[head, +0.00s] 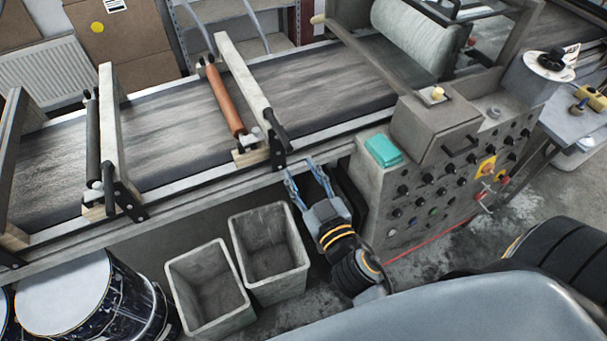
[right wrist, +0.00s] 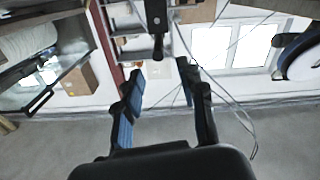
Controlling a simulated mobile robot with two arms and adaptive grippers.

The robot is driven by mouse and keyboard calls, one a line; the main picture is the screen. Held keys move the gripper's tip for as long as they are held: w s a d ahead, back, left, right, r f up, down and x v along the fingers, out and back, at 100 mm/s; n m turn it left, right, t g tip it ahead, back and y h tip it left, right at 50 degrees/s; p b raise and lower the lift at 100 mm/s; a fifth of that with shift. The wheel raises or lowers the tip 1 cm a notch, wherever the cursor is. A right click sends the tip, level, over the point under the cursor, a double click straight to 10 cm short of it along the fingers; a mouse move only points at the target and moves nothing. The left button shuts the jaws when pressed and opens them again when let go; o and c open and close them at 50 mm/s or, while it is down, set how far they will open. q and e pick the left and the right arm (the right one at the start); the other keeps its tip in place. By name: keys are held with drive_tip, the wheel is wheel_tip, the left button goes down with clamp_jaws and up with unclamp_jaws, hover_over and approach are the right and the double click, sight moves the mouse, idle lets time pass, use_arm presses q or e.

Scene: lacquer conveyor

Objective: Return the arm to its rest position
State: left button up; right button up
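My right gripper (head: 299,170) is raised in front of the conveyor's near rail, left of the control box. Its two blue-lined fingers stand apart with nothing between them. The right wrist view also shows the gripper (right wrist: 160,68) open and empty. A dark handle (right wrist: 158,45) appears just beyond the fingertips in that view; I cannot tell how far off it is. My right arm reaches up from the lower right of the head view. My left gripper is not in view.
The conveyor (head: 170,100) runs across behind the gripper. The control box (head: 440,190), with a teal container (head: 382,151) on top, stands close on the right. Two open bins (head: 207,290) (head: 270,250) stand below left. Drums (head: 75,295) stand farther left.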

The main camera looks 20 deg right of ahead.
drive_tip(key=shift+s, duration=0.15)
idle(0.4)
drive_tip(key=s+a+f+g, duration=0.1)
drive_tip(key=s+f+g, duration=0.15)
drive_tip(key=f, duration=0.85)
drive_tip(key=s+f+g, duration=0.2)
drive_tip(key=f+g, duration=0.1)
drive_tip(key=f, duration=0.8)
drive_tip(key=s+a+f+g, duration=0.1)
drive_tip(key=s+f+g, duration=0.1)
drive_tip(key=f, duration=0.9)
drive_tip(key=s+d+f+g+b, duration=0.1)
drive_tip(key=s+f+g, duration=0.1)
drive_tip(key=s+f, duration=0.45)
drive_tip(key=s+d+f+g, duration=0.2)
drive_tip(key=s+f+g, duration=0.1)
drive_tip(key=s+f, duration=0.4)
drive_tip(key=s+d+f+g, duration=0.2)
drive_tip(key=s+f, duration=0.3)
drive_tip(key=s, duration=0.2)
drive_tip(key=s+d+f+g, duration=0.2)
drive_tip(key=s+f, duration=0.3)
drive_tip(key=s, duration=0.3)
drive_tip(key=shift+d+b, duration=0.35)
drive_tip(key=shift+d, duration=0.35)
drive_tip(key=shift+g, duration=0.25)
